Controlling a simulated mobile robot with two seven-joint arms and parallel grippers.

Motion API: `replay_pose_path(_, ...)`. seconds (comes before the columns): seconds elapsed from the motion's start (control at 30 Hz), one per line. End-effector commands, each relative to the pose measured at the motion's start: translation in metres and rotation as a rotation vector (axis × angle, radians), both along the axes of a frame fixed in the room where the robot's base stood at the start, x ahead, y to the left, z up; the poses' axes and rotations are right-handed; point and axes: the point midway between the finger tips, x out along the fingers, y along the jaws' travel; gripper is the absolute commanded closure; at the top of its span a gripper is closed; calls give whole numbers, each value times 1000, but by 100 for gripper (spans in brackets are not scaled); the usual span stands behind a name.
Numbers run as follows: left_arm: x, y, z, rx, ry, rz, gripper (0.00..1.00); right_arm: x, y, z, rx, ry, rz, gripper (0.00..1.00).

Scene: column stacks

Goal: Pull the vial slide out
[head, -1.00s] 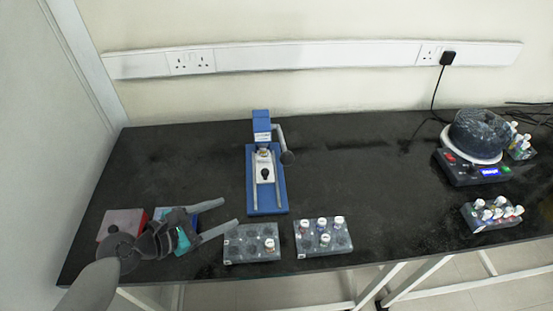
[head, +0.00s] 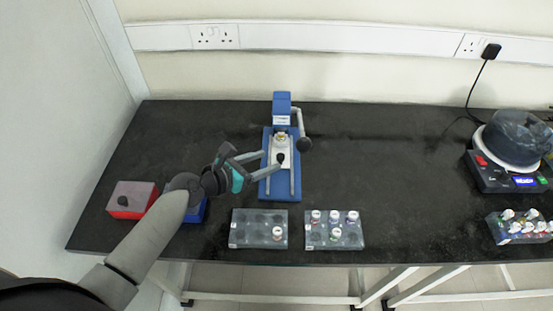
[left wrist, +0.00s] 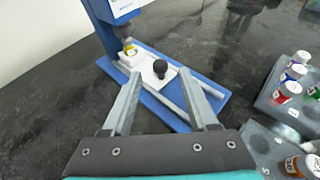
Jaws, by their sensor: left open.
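The blue press (head: 282,107) stands on the black table, and its base carries two grey rails. The white vial slide (head: 281,149) sits on the rails at the press end, with a black knob (head: 280,159) at its front. A vial with a yellowish band (left wrist: 130,49) stands on the slide under the press head. My left gripper (head: 271,162) is open and reaches in from the left beside the knob. In the left wrist view its fingers point at the slide, and the knob (left wrist: 162,69) appears between the fingertips, not gripped. My right gripper is not in view.
Two grey vial racks (head: 259,239) (head: 319,241) stand in front of the press. A dark lever (head: 304,144) hangs at its right. A red-and-grey box (head: 132,199) is at the left. A device with a display (head: 507,176) and another rack (head: 515,238) are at the right.

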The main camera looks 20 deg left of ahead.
Motion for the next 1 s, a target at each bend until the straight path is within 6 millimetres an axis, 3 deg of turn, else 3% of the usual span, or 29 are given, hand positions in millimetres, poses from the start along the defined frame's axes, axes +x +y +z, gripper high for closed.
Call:
replay_pose_path(0.3, 33, -19, -17, -1, 0, 0, 41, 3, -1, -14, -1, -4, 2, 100)
replay_pose_path(0.7, 38, -22, -18, 1, 0, 0, 41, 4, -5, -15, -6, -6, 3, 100)
replay_pose_path(1.0, 38, -22, -18, 0, 0, -1, 72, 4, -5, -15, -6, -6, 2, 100)
